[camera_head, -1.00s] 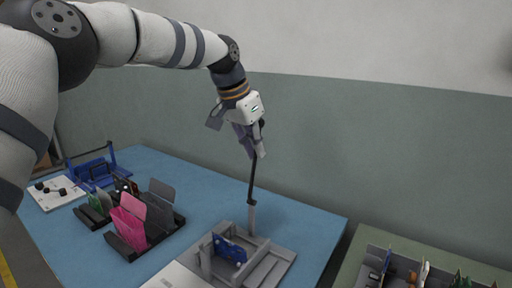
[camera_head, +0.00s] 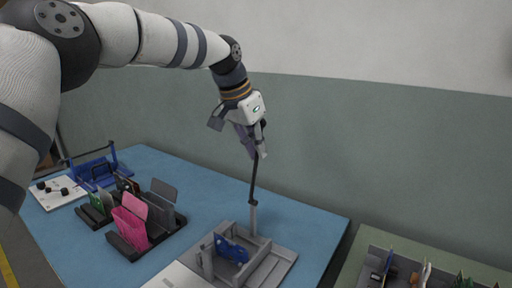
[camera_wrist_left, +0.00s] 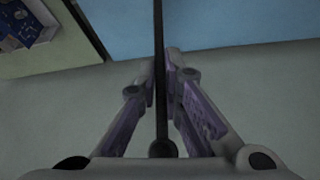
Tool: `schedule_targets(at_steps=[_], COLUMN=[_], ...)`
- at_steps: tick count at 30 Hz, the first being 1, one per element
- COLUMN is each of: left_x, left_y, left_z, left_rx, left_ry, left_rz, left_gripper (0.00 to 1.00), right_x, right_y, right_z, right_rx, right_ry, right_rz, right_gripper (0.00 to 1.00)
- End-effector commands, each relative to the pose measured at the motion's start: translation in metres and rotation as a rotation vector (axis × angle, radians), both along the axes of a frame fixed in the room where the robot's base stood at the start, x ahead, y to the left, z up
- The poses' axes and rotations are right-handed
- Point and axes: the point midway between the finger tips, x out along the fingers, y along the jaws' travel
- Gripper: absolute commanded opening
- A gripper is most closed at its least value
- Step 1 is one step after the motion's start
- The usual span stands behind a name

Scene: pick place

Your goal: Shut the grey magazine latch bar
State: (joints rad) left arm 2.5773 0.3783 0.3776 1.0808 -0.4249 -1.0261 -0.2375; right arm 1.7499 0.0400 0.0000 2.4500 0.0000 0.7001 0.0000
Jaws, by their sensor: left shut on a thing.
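The grey magazine (camera_head: 277,262) lies on the blue table, with a blue board (camera_head: 231,250) standing in it. Its latch bar (camera_head: 254,186) is a thin dark bar that stands almost upright from a grey post at the magazine's back. My left gripper (camera_head: 260,152) is above the magazine and shut on the upper end of the bar. In the left wrist view the dark bar (camera_wrist_left: 159,70) runs between the two purple-padded fingers of the left gripper (camera_wrist_left: 162,95). My right gripper is not in view.
A blue magazine (camera_head: 97,172) with a raised dark bar stands at the far left, beside a white panel with black knobs (camera_head: 58,190). Black racks hold pink (camera_head: 131,222) and grey plates. A grey tray of boards (camera_head: 400,270) sits at the right.

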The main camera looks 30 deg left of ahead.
Motion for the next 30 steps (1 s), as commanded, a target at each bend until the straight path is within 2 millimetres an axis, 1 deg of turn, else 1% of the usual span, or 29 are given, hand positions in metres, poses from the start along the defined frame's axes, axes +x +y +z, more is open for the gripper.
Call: schedule_targets(at_steps=[1,15,16,17,18,19,27,29,30], left_x=[-0.001,-0.001,-0.001,-0.001,-0.001,-0.001,-0.001,-0.002,-0.004], left_y=[-0.006,-0.007,-0.007,-0.007,-0.006,-0.006,-0.003,-0.002,-0.001], left_z=[-0.001,-0.001,-0.001,-0.001,-0.002,-0.002,0.000,0.005,0.011], left_rx=[-0.004,-0.005,-0.005,-0.006,-0.006,-0.005,-0.003,-0.002,-0.002], left_ry=[0.004,0.006,0.006,0.006,0.006,0.006,0.002,0.001,0.000], left_rz=[-0.011,-0.012,-0.012,-0.012,-0.011,-0.010,-0.005,-0.004,-0.004], left_gripper=[0.00,0.00,0.10,0.17,0.26,0.28,0.28,0.28,0.28], right_x=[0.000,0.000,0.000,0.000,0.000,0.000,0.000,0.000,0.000], right_y=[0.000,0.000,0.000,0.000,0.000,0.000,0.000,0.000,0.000], right_z=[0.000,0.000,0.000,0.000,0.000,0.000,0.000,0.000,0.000], right_rx=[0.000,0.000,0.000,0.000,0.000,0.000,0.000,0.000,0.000], right_ry=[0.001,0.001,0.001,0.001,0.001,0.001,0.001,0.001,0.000], right_rz=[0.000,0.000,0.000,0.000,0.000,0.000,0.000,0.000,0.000], right_gripper=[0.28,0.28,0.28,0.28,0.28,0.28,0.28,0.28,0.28])
